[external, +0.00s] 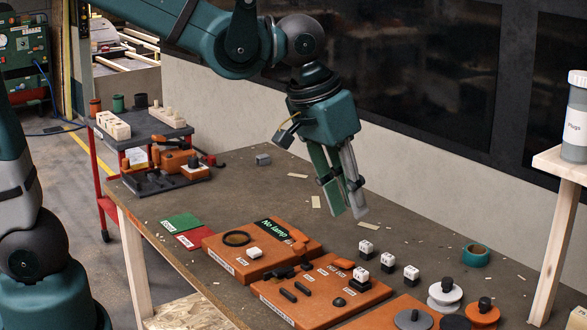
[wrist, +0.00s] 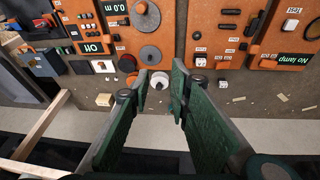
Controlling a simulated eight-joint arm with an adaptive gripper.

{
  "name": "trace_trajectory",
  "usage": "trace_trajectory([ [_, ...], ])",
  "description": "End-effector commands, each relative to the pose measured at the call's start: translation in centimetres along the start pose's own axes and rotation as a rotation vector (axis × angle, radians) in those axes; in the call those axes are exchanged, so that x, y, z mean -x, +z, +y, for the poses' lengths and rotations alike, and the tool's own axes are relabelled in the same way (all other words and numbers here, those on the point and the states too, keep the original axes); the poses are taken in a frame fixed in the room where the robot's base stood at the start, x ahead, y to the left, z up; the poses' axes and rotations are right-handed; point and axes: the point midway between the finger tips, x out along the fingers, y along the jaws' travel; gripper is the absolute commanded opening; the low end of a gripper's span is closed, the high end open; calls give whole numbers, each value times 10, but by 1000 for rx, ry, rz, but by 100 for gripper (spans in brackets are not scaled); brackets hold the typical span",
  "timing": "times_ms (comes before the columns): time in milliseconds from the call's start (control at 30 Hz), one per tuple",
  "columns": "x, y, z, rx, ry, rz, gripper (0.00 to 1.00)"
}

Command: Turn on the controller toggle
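My gripper (external: 349,213) hangs above the workbench, pointing down, with its fingers slightly apart and empty. In the wrist view the two fingers (wrist: 160,82) frame a gap with a white round part (wrist: 159,80) beyond it. The middle orange panel (external: 275,290) lies on the bench below and left of the gripper. It carries black bars, an orange lever (external: 343,264) and a white-topped block (external: 361,275). It also shows in the wrist view (wrist: 226,12). I cannot read which label marks the controller, and cannot tell which part is its toggle. The gripper touches no panel.
Another orange panel (external: 225,259) with a "No lamp" display lies left of the middle one. White-topped blocks (external: 389,258), a teal ring (external: 476,255) and discs stand to the right. A wooden shelf (external: 560,164) rises at the right edge. The bench behind the panels is mostly clear.

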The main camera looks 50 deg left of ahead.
Motion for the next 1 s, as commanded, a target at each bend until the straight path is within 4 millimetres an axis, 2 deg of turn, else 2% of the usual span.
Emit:
trace_trajectory([
  [33,-5,-4,12,-7,2,-11,20],
  [433,-46,-11,93,-23,-6,-101,20],
  [733,-81,-4,157,-37,-23,-164,20],
  [1000,-115,12,215,-52,-46,-217,20],
])
